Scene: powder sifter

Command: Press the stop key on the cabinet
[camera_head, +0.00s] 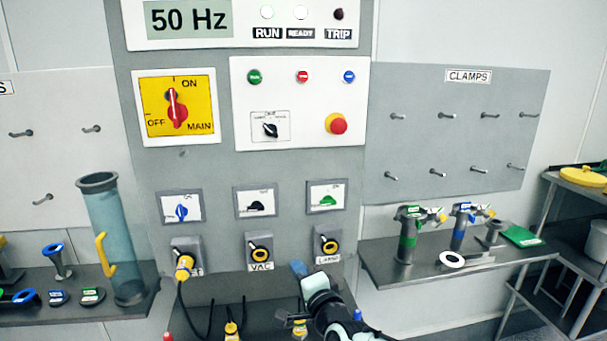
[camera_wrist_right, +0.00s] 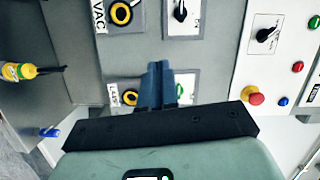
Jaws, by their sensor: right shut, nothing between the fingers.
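The cabinet (camera_head: 210,170) has a white control panel with a row of three small round keys. The red key (camera_head: 302,77), whose label is too small to read, sits between a green key (camera_head: 254,77) and a blue key (camera_head: 349,76). In the right wrist view the red key (camera_wrist_right: 298,67) is at the right. A larger red mushroom button (camera_head: 337,124) on a yellow base is below the blue key. My right gripper (camera_head: 299,268) is shut and empty, low in front of the cabinet near the LAMP socket, well below the keys. My left gripper is out of view.
A red main switch (camera_head: 177,108) on a yellow plate is left of the panel. Below are three small rotary switches and three sockets, the left one with a yellow plug (camera_head: 184,263). Shelves with tubes and clamps flank the cabinet. The space before the panel is clear.

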